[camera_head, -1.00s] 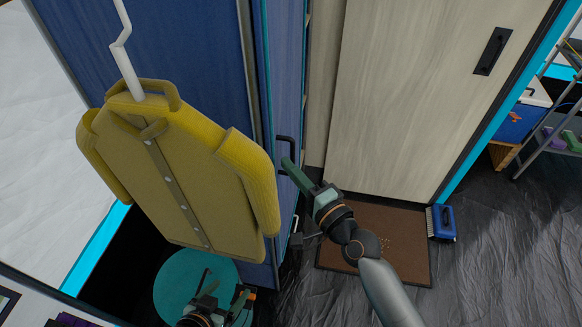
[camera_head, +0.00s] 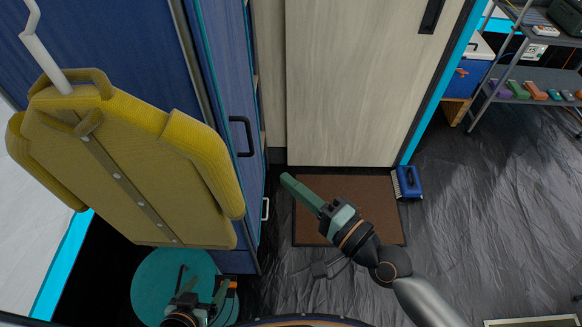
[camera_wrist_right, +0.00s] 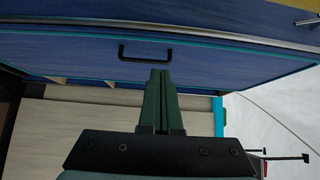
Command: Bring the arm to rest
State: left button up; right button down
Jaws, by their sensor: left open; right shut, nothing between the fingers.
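My right gripper (camera_head: 288,180) reaches in from the lower right in the head view, above the brown doormat. Its green fingers are closed together and hold nothing; they also show in the right wrist view (camera_wrist_right: 159,75). The blue cabinet door's black handle (camera_head: 241,136) is left of the fingertips and apart from them; it is also ahead in the right wrist view (camera_wrist_right: 145,52). My left gripper (camera_head: 205,289) is low at the bottom left, over a round teal surface. It is open, and its fingers are small and partly cut off in view.
A yellow coat (camera_head: 125,165) hangs before the blue cabinet (camera_head: 110,30) at left. The doormat (camera_head: 375,205) lies before a pale wooden door (camera_head: 350,90). A blue brush (camera_head: 408,182) is beside the mat. A shelf (camera_head: 545,75) stands at upper right.

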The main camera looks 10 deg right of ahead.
jog(key=s+d+f+n+g+h, duration=0.1)
jog(key=s+d+f+n+h, duration=0.2)
jog(key=f, duration=0.4)
jog(key=s+d+f+n+g+h+p, duration=0.1)
jog(key=s+d+f+n+g+h, duration=0.1)
jog(key=f, duration=0.5)
jog(key=s+d+f+n+g+h, duration=0.1)
jog(key=s+d+f+n+h, duration=0.3)
jog(key=d+f+n, duration=0.3)
jog(key=shift+s+d+f+g+p, duration=0.3)
jog(key=shift+s+f+g+p, duration=0.1)
jog(key=shift+s+f, duration=0.2)
